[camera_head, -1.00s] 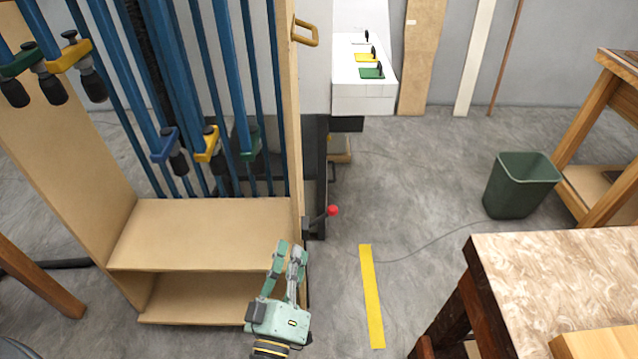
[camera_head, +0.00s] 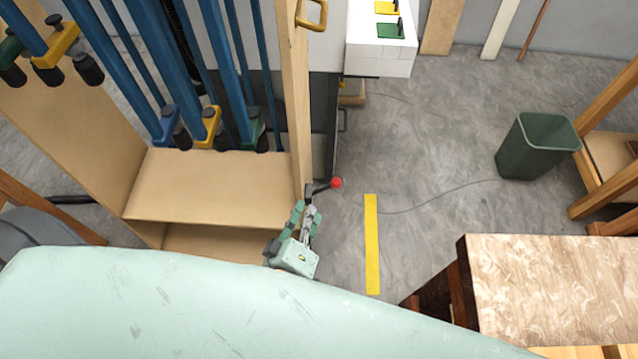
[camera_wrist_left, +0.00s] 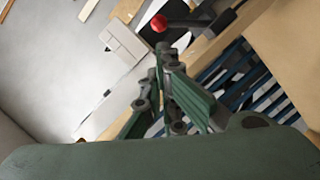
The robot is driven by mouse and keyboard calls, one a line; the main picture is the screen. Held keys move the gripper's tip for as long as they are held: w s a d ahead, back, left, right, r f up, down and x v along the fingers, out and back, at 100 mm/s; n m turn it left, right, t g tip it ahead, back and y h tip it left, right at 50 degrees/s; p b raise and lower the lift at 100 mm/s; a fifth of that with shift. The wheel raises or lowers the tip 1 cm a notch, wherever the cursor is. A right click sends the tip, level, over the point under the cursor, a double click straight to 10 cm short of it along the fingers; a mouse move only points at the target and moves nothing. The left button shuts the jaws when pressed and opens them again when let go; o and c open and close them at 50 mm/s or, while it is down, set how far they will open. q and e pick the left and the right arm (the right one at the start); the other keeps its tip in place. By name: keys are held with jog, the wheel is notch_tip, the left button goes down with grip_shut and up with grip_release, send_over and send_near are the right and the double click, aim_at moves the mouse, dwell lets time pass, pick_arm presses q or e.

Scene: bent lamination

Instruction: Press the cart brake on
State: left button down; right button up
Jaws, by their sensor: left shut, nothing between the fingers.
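The cart brake is a dark lever with a red ball knob (camera_head: 336,183), low on the right side of the wooden clamp cart (camera_head: 215,185). The red knob (camera_wrist_left: 159,23) also shows near the top of the left wrist view, with its dark lever reaching right. My left gripper (camera_head: 307,206) is shut and empty. In the head view it is just below and left of the knob, close to the lever; I cannot tell whether it touches. In the left wrist view the fingertips (camera_wrist_left: 168,52) show below the knob, apart from it. My right gripper is not in view.
Blue bar clamps (camera_head: 215,70) hang in the cart. A yellow floor strip (camera_head: 371,245) lies right of the knob. A green bin (camera_head: 538,146) and a marbled-top table (camera_head: 560,285) stand further right. Grey floor between is clear.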

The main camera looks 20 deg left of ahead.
pick_arm(q)
send_over(323, 189)
jog(key=s, duration=0.3)
jog(key=shift+w+f+p, duration=0.2)
jog(key=shift+f+p, duration=0.1)
jog(key=shift+f, duration=0.6)
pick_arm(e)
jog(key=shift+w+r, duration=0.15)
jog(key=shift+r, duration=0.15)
